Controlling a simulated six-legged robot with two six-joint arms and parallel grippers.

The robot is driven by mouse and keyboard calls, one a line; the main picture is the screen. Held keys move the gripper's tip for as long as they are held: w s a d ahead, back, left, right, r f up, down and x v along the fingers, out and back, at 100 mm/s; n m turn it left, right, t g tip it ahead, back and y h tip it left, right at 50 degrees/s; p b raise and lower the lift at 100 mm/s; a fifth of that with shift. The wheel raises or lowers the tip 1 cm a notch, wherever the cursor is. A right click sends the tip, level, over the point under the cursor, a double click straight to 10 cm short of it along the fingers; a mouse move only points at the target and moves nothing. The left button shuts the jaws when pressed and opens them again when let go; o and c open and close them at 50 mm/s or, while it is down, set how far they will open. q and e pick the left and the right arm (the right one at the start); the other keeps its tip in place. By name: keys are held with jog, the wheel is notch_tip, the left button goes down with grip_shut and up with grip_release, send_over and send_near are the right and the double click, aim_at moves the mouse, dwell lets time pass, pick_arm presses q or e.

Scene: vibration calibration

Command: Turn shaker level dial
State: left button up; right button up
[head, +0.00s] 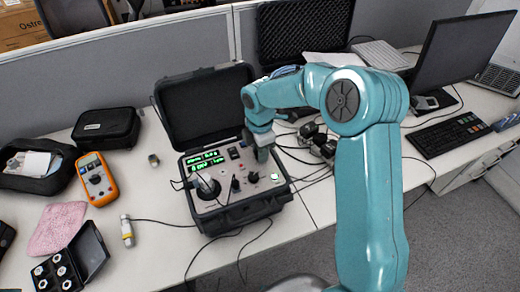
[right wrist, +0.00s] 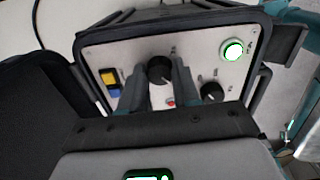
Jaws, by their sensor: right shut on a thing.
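A black dial (right wrist: 159,69) stands on the light panel of the open calibration case, between the two fingers of my right gripper (right wrist: 160,85) in the right wrist view. The fingers are shut on its sides. In the head view, the right gripper (head: 262,153) reaches down over the right part of the case's panel (head: 222,206), and it hides the spot it holds. A second black dial (right wrist: 211,91) with a pointer mark sits nearby, clear of the fingers. The dial's label is too small to read. My left gripper is not in view.
A green-lit button (right wrist: 233,50) and a yellow-and-blue switch (right wrist: 109,80) flank the dial. The case's lid (head: 205,100) stands open behind the panel. Cables run beside the case. An orange multimeter (head: 96,180) and a black pouch (head: 105,128) lie to the left.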

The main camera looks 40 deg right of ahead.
jog(key=shift+w+r, duration=0.1)
jog(key=shift+r, duration=0.05)
jog(key=o, duration=1.1)
jog(key=shift+c, duration=0.2)
notch_tip(320, 180, up, 16)
jog(key=shift+r+b, duration=0.15)
jog(key=shift+b, duration=0.15)
